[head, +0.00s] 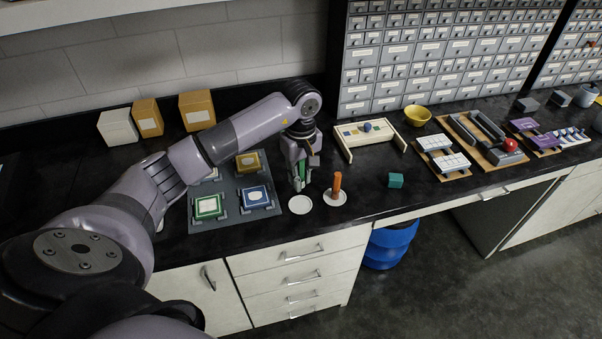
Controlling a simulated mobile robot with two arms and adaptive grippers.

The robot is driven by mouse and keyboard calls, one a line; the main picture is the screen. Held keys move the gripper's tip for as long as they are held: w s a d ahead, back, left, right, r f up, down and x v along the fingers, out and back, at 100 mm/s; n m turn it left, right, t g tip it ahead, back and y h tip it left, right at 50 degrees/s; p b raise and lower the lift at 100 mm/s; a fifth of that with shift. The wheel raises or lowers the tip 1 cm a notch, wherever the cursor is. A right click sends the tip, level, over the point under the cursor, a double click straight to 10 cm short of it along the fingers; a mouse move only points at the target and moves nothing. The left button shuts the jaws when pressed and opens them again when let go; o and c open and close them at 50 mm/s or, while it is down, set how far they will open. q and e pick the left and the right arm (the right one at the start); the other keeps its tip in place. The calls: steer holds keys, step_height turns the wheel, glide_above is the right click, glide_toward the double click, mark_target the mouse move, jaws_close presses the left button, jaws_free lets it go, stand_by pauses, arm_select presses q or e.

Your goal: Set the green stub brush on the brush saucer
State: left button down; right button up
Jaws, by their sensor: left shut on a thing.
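My left gripper (301,178) reaches down over the counter and is shut on the green stub brush (302,171), a slim green upright piece partly hidden by the fingers. A small white saucer (299,205) lies just below it in the picture, near the counter's front edge, and looks empty. A second white saucer (328,199) to its right has an orange stub brush (337,183) standing upright on it. I cannot tell whether the green brush touches the counter. My right gripper is not in view.
A grey mat (232,216) with several framed tiles lies left of the saucers. A teal block (396,180) sits to the right. A wooden tray (351,152) stands behind, with a yellow bowl (417,115) beyond it. Counter between orange brush and teal block is clear.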

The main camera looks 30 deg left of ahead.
mark_target(301, 205)
arm_select(q)
steer(key=shift+s+f+b, duration=0.1)
steer(key=shift+f+b, duration=0.25)
steer(key=shift+f, duration=0.55)
steer(key=shift+f+b, duration=0.4)
steer(key=shift+f, duration=0.35)
step_height(301, 205, down, 3)
steer(key=b, duration=0.2)
steer(key=shift+b, duration=0.4)
steer(key=shift+f+b, duration=0.5)
steer(key=shift+f, duration=0.2)
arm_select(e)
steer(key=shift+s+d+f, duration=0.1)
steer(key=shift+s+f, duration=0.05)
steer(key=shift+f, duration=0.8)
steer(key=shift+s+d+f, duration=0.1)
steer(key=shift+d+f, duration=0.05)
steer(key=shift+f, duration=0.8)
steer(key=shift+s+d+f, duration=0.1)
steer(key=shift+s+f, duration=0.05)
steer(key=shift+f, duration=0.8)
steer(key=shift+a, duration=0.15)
arm_select(q)
steer(key=shift+f, duration=0.1)
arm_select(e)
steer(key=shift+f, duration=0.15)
arm_select(q)
steer(key=c, duration=1.4)
jaws_free()
